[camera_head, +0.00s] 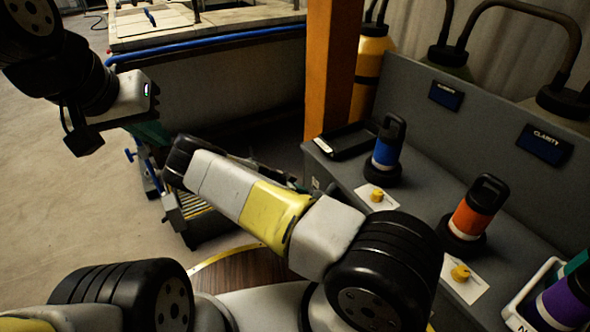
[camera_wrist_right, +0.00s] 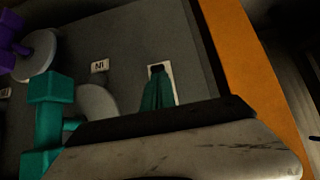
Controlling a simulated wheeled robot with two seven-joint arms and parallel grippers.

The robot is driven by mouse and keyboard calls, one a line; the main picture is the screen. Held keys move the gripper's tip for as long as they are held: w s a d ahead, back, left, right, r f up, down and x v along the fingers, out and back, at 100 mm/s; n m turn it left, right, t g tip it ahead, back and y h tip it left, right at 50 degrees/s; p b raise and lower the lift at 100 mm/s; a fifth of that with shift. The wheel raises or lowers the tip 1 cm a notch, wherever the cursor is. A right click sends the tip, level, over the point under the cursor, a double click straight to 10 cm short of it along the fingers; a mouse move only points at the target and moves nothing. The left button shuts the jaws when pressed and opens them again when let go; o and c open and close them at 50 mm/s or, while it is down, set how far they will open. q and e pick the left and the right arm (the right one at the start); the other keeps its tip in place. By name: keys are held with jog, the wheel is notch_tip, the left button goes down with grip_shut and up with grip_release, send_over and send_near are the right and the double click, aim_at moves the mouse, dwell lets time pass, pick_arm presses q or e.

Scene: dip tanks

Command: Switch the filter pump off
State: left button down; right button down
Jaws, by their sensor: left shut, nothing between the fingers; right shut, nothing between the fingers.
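In the right wrist view a white plate with a dark centre (camera_wrist_right: 168,68), possibly the pump switch, sits on a grey panel. Teal fingers of my right gripper (camera_wrist_right: 157,88) are together in front of it and cover much of it. Contact and switch position cannot be told. In the head view my right forearm crosses the middle, and I cannot make out the gripper's fingertips. My left gripper (camera_head: 150,134) is at the upper left, below its white hand, shut and empty, far from the panel. No pump is clearly identifiable.
A teal handle (camera_wrist_right: 48,112) and a purple handle (camera_wrist_right: 8,38) stand left of the plate, near an "Ni" label (camera_wrist_right: 99,66). An orange post (camera_head: 332,70) rises by the grey bench. Blue (camera_head: 385,150) and orange (camera_head: 473,212) canisters stand on it. Floor is open at left.

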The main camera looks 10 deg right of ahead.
jog(key=shift+d+r, duration=0.1)
jog(key=shift+w+d+r, duration=0.2)
jog(key=shift+d+r, duration=0.1)
jog(key=shift+d, duration=0.25)
